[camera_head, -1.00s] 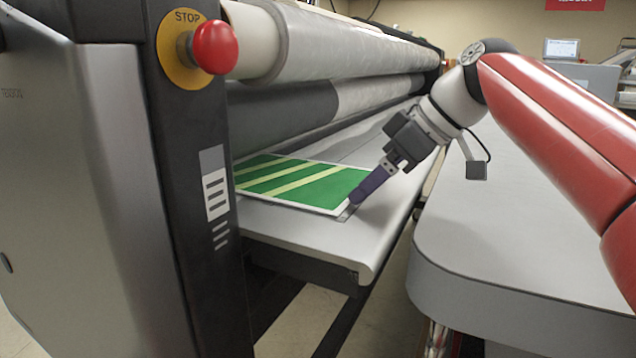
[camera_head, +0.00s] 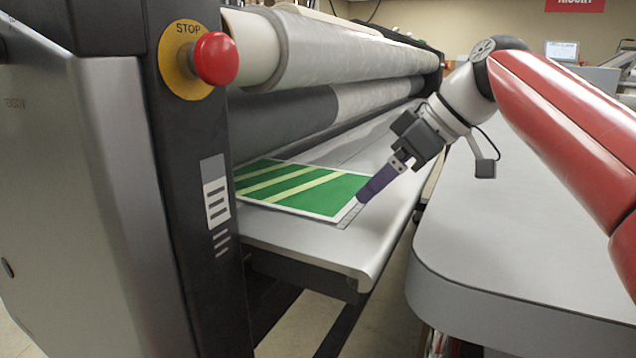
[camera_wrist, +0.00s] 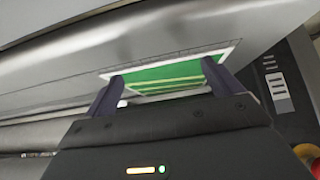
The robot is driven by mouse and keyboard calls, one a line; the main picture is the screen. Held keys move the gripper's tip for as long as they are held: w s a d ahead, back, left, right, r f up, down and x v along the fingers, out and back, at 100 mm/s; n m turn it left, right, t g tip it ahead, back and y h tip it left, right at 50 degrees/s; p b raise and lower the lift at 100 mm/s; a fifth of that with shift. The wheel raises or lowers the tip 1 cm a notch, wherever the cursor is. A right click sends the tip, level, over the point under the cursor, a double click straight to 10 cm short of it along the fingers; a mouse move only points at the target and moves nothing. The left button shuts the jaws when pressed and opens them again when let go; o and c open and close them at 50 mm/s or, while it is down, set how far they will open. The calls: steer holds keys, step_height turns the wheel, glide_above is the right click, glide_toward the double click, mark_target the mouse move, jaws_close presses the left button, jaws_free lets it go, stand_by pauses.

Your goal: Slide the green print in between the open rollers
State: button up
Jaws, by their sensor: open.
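The green print (camera_head: 300,186) with pale yellow stripes and a white border lies flat on the laminator's feed table (camera_head: 300,235). Its far edge lies close to the rollers (camera_head: 290,115); I cannot tell whether it is between them. My gripper (camera_head: 362,199) is open at the print's near right corner, fingers pointing down and to the left. In the wrist view the print (camera_wrist: 170,75) shows between the two spread purple fingers (camera_wrist: 160,84). Whether the fingers touch the print is unclear.
A red stop button (camera_head: 214,58) sits on the dark side post (camera_head: 185,150) at the left. A grey rounded table (camera_head: 520,240) stands at the right, with a narrow gap to the feed table. The feed table's front part is bare.

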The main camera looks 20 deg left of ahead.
steer(key=shift+s+d+r+p, duration=0.1)
steer(key=shift+d+r+p, duration=0.25)
steer(key=shift+r, duration=0.45)
steer(key=shift+w+d+r+p, duration=0.1)
steer(key=shift+d+r+p, duration=0.1)
steer(key=shift+r+p, duration=0.45)
steer(key=shift+s+d+r+p, duration=0.1)
steer(key=shift+d+r+p, duration=0.15)
steer(key=shift+r, duration=0.65)
